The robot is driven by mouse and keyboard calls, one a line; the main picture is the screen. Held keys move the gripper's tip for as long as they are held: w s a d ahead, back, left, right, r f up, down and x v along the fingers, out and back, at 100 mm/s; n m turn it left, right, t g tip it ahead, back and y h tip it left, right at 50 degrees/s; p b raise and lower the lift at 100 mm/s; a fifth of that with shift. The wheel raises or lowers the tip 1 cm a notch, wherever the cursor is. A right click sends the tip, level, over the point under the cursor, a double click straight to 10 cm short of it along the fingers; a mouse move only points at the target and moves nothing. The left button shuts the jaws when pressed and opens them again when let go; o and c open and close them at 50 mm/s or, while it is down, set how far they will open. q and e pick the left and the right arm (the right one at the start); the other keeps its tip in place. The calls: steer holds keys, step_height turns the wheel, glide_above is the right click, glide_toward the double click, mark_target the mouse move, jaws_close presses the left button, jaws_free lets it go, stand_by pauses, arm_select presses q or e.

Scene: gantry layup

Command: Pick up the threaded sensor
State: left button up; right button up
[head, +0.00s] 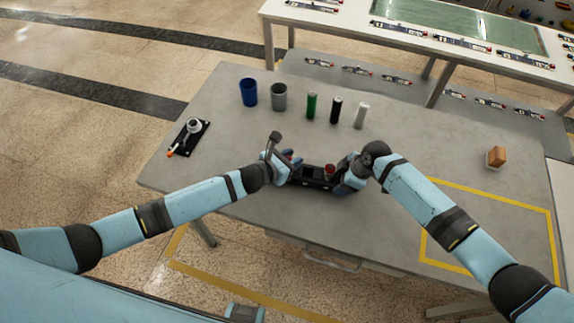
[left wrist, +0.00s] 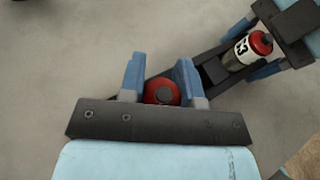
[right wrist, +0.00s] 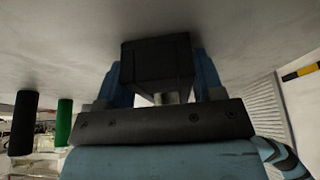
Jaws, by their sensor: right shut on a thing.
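A black tray-like holder (head: 311,174) lies on the grey table between my two grippers. A metal cylinder with a red cap and a white label (left wrist: 245,50) lies in it. Which part is the threaded sensor I cannot tell for certain. My left gripper (left wrist: 160,75) is open, its blue fingers on either side of a round red part with a dark centre (left wrist: 161,92). My right gripper (right wrist: 158,85) is shut on a black block (right wrist: 158,62), seemingly the holder's right end. A small metallic piece (right wrist: 160,97) shows between its fingers.
Behind stand a blue cup (head: 249,92), a grey cup (head: 279,96) and green (head: 311,106), black (head: 336,110) and white (head: 361,115) cylinders. A black plate with a grey fixture (head: 190,137) lies left, an orange-brown block (head: 496,157) right. The yellow-outlined area is mostly clear.

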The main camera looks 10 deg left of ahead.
arm_select(q)
steer(key=c, duration=0.4)
step_height(320, 180, up, 10)
stand_by(0.3)
arm_select(e)
steer(key=o, duration=1)
steer(key=v, duration=1.2)
